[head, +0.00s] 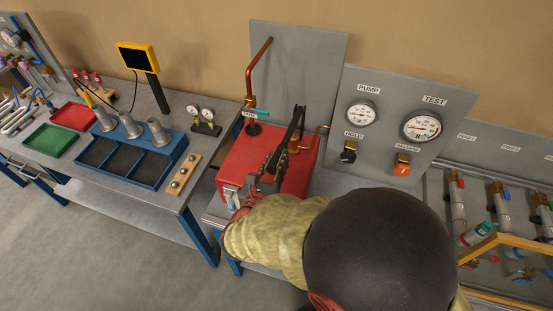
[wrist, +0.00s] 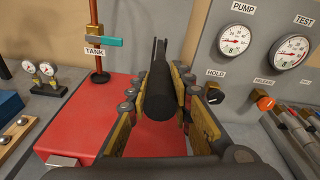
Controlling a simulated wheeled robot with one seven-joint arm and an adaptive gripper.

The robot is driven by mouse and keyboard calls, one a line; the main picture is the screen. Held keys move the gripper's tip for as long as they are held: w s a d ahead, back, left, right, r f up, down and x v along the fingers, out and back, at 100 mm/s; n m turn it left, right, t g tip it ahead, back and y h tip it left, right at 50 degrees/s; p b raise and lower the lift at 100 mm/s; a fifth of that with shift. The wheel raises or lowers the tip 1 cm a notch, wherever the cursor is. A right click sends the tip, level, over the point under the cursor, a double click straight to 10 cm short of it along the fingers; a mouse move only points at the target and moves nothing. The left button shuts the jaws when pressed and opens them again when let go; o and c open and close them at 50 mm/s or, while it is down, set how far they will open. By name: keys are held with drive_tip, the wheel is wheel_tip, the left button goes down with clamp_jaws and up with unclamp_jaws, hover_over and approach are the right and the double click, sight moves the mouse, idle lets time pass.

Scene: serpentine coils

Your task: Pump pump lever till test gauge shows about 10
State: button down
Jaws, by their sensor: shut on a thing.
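The black pump lever (head: 297,122) rises from the red pump box (head: 242,160) in the head view. My gripper (head: 271,168) is at the lever, above the box. In the wrist view my gripper (wrist: 158,84) has its yellow-padded fingers on both sides of the lever's thick black grip (wrist: 160,98) and is shut on it. The TEST gauge (head: 421,126) is on the grey panel at right and also shows in the wrist view (wrist: 290,52). Its needle is too small to read surely. The PUMP gauge (head: 361,114) is left of it.
The black HOLD knob (head: 348,153) and orange RELEASE knob (head: 402,168) are below the gauges. A blue tray (head: 179,143) is on the left bench. Valves and pipes fill the right bench.

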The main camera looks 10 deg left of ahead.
sight(270, 175)
drive_tip(key=shift+a+r, duration=0.1)
drive_tip(key=shift+r, duration=0.1)
drive_tip(key=c, duration=1.7)
unclamp_jaws()
drive_tip(key=shift+f, duration=0.1)
drive_tip(key=shift+o, duration=0.6)
drive_tip(key=shift+s, duration=0.45)
drive_tip(key=s, duration=0.3)
drive_tip(key=s+r, duration=0.1)
drive_tip(key=s, duration=0.7)
drive_tip(key=shift+a+r, duration=0.35)
